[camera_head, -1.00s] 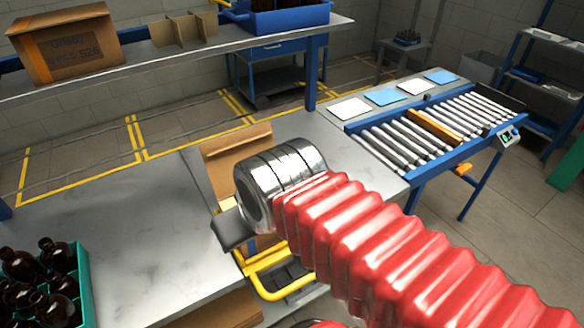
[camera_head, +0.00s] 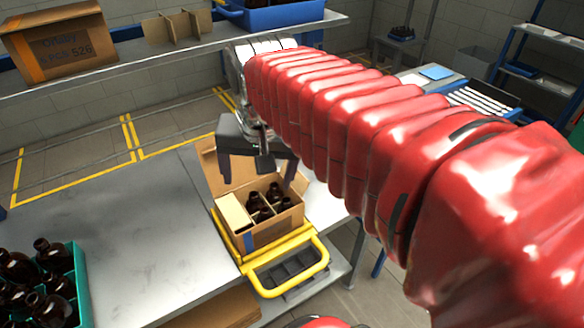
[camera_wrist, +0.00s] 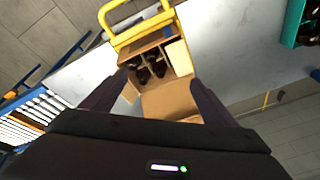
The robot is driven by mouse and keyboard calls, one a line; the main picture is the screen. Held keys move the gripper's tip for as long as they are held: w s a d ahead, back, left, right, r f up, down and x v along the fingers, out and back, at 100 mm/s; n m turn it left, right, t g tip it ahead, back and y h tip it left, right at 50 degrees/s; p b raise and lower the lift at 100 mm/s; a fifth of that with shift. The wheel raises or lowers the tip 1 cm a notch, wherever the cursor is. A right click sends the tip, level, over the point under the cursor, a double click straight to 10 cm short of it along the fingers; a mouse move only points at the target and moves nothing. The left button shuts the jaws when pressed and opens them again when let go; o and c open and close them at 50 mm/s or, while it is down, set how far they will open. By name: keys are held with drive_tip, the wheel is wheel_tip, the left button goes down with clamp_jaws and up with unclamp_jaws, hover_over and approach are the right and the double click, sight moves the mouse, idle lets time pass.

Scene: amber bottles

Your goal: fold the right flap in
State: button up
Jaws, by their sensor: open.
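An open cardboard box (camera_head: 268,236) stands at the table's edge with dark amber bottles (camera_head: 262,203) inside. Its right flap (camera_head: 299,184) stands up and outward at the right. The back flap (camera_head: 212,168) stands up behind. My gripper (camera_head: 258,178) is open and empty, above the back of the box. In the wrist view, its fingers (camera_wrist: 158,80) lie either side of the back flap (camera_wrist: 170,101), with the right flap (camera_wrist: 131,91) near the left finger. I cannot tell whether they touch.
A yellow frame with a handle (camera_head: 290,268) holds the box in front. A teal crate (camera_head: 80,285) of amber bottles stands at the left. The table (camera_head: 140,225) between is clear. A shelf (camera_head: 110,72) with a carton and dividers runs behind; a roller conveyor (camera_head: 482,100) is at the right.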

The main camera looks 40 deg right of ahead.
drive_tip(key=o, duration=0.5)
drive_tip(key=w+d+m, duration=0.1)
drive_tip(key=d+m, duration=0.1)
drive_tip(key=w+d+r+m+g, duration=0.1)
drive_tip(key=w+d+m, duration=0.2)
drive_tip(key=d, duration=0.2)
drive_tip(key=shift+w+r+m+g, duration=0.2)
drive_tip(key=shift+w+m+g, duration=0.1)
drive_tip(key=shift+m+g, duration=0.1)
drive_tip(key=shift+c, duration=0.2)
drive_tip(key=w+d+m+g, duration=0.1)
drive_tip(key=w+d+m, duration=0.2)
drive_tip(key=d+m, duration=0.2)
drive_tip(key=d, duration=0.3)
drive_tip(key=shift+f+g+y, duration=0.15)
drive_tip(key=shift+g+y, duration=0.15)
wheel_tip(320, 180, down, 14)
drive_tip(key=shift+a+r, duration=0.1)
drive_tip(key=shift+c, duration=0.3)
drive_tip(key=c, duration=0.9)
